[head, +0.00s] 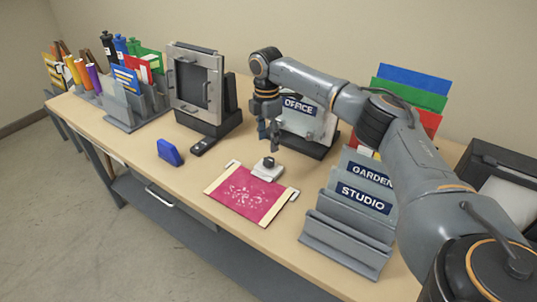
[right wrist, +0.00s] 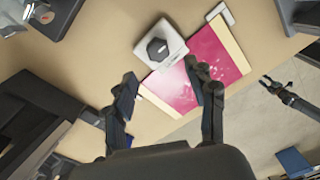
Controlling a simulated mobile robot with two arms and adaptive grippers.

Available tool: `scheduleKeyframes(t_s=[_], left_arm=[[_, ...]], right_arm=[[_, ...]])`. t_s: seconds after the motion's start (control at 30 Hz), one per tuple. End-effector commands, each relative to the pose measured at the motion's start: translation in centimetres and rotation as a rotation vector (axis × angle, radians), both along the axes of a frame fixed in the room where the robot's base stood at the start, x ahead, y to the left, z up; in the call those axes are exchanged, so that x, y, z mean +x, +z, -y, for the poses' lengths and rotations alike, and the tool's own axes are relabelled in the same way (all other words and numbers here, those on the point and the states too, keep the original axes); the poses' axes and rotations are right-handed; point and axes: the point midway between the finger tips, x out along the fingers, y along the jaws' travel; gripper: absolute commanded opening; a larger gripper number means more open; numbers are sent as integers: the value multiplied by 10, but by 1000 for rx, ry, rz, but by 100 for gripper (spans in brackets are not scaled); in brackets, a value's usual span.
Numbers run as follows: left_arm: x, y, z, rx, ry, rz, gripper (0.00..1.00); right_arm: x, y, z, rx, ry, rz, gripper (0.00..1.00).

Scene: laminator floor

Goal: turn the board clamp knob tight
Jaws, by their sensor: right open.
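The board clamp is a pale block (head: 268,171) with a dark knob (head: 268,161), at the back edge of a pink patterned board (head: 245,195). In the right wrist view the faceted black knob (right wrist: 158,49) sits on the clamp block, ahead of my fingers. My right gripper (head: 269,140) is open and empty, pointing down above and behind the knob, apart from it. In the right wrist view its two fingers (right wrist: 163,88) are spread. My left gripper (right wrist: 277,82) shows small at the right of that view, its fingertips apart, over the floor; the head view does not show it.
A blue block (head: 169,152) and a dark remote-like item (head: 205,145) lie left of the board. A grey sign rack (head: 345,245) with STUDIO and GARDEN plates stands right. The OFFICE stand (head: 305,145) is close behind my right gripper. The front table edge is clear.

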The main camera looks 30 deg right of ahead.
Motion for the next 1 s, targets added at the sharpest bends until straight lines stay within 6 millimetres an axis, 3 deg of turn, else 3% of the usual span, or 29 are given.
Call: scheduleKeyframes(t_s=[0.17,0.3,0.47,0.77,1.0], left_arm=[[4,7,0,0,0,6,40],[20,10,4,-6,2,30,40],[30,12,9,-14,3,46,40],[20,11,9,-12,3,30,40],[15,11,8,-11,3,23,40]], right_arm=[[-2,-37,1,-2,-1,-3,56],[-3,-57,0,-1,0,-3,56],[-3,-69,0,0,0,0,56],[-3,-73,0,0,0,1,56],[-3,-72,0,0,0,1,11]])
